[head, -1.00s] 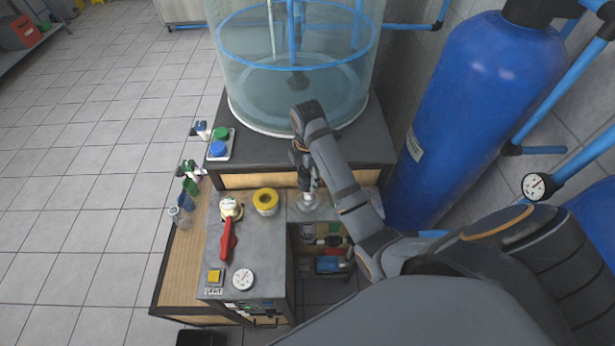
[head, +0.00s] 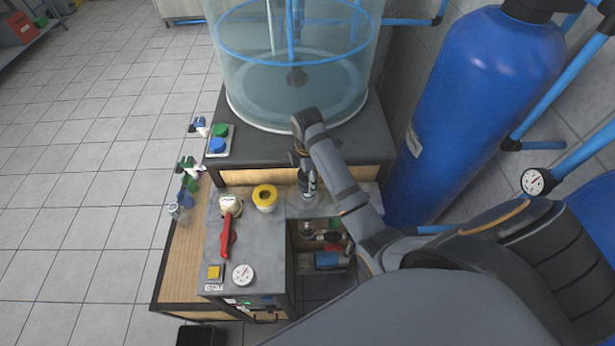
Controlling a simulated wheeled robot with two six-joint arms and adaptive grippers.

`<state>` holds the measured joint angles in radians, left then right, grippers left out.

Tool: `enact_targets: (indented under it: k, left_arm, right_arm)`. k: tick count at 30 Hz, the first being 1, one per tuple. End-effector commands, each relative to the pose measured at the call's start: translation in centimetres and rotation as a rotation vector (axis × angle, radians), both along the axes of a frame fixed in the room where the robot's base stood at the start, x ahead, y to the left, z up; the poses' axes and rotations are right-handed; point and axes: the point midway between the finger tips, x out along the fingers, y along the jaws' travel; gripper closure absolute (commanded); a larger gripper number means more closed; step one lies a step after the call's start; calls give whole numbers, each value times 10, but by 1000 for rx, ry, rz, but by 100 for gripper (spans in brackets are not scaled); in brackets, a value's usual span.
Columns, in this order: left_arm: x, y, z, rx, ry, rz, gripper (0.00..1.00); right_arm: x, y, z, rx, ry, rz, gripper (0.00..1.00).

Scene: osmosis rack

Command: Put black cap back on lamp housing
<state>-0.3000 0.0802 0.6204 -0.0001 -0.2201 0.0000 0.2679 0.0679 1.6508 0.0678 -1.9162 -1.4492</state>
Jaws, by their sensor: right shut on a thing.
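My right gripper (head: 308,186) points down over the grey bench top, right of the yellow ring. It is shut on a small dark thing, which I take to be the black cap; the fingers and my wrist hide most of it. A pale metallic piece (head: 309,200), likely the lamp housing, shows directly below the fingertips. I cannot tell whether the cap touches it. My left gripper is not in view.
On the bench (head: 205,270) stand a yellow ring (head: 265,196), a red-handled valve (head: 227,238), a gauge (head: 243,274) and a yellow button (head: 214,272). An open shelf compartment lies below the gripper. A clear tank (head: 295,60) stands behind, a blue cylinder (head: 470,110) at right.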

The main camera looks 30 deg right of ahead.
Motion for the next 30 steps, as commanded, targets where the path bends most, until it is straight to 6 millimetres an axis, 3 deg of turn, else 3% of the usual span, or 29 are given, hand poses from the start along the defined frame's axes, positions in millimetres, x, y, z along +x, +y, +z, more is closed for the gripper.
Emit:
enact_targets:
  k: [14,30]
  left_arm:
    - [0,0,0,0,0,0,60]
    - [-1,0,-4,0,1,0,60]
  right_arm:
    - [0,0,-1,0,0,0,74]
    - [0,0,-21,0,0,0,74]
